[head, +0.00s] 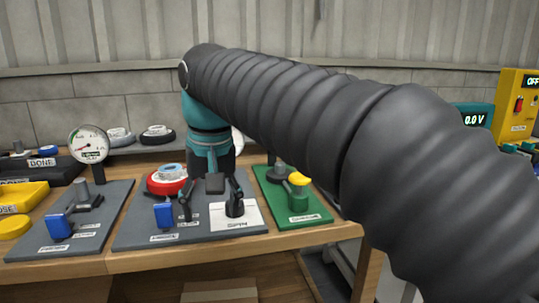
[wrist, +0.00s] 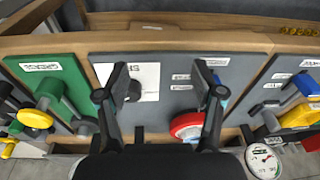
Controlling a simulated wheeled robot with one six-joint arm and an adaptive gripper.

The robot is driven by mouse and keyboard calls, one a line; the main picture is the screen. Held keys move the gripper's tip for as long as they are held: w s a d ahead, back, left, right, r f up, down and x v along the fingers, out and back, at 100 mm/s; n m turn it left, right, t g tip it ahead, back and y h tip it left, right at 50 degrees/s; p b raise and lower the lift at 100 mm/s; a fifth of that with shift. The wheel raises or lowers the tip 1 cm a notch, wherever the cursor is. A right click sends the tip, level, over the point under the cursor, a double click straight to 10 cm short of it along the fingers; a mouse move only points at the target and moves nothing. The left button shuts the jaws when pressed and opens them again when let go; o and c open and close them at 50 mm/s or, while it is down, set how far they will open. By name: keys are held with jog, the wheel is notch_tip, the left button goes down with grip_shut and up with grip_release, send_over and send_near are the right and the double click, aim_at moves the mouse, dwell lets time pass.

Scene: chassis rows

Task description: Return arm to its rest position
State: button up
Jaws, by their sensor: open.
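My arm, covered in a ribbed dark sleeve, crosses the head view from the lower right to the upper middle, then drops to a teal wrist. My gripper (head: 211,200) points down over the middle grey board (head: 135,233). Its two dark fingers are apart with nothing between them. In the wrist view the open gripper (wrist: 160,85) spans the same board, one finger by the white label plate (wrist: 147,77) and the other near the red ring (wrist: 187,126). Whether the fingertips touch the board cannot be told.
A green board (head: 290,218) with a yellow-topped valve (head: 298,190) stands close to the right. A blue-handled board (head: 60,225) and a round gauge (head: 89,144) are to the left. Yellow trays (head: 22,197) lie far left. A yellow meter box (head: 515,105) stands at the right.

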jog(key=s+d+f+m+t, duration=0.1)
jog(key=s+d+f, duration=0.3)
jog(key=d+f, duration=0.2)
jog(key=s+d+f+m+t, duration=0.1)
jog(key=s+d+f, duration=0.3)
jog(key=d, duration=0.6)
jog(key=s+d+f+m+t, duration=0.1)
jog(key=s+d+f, duration=0.3)
jog(key=d+f, duration=0.4)
jog(key=shift+s+d+t+h, duration=0.4)
jog(key=shift+d+t, duration=0.1)
jog(key=shift+t, duration=0.1)
jog(key=shift+d, duration=0.4)
jog(key=shift+c, duration=0.3)
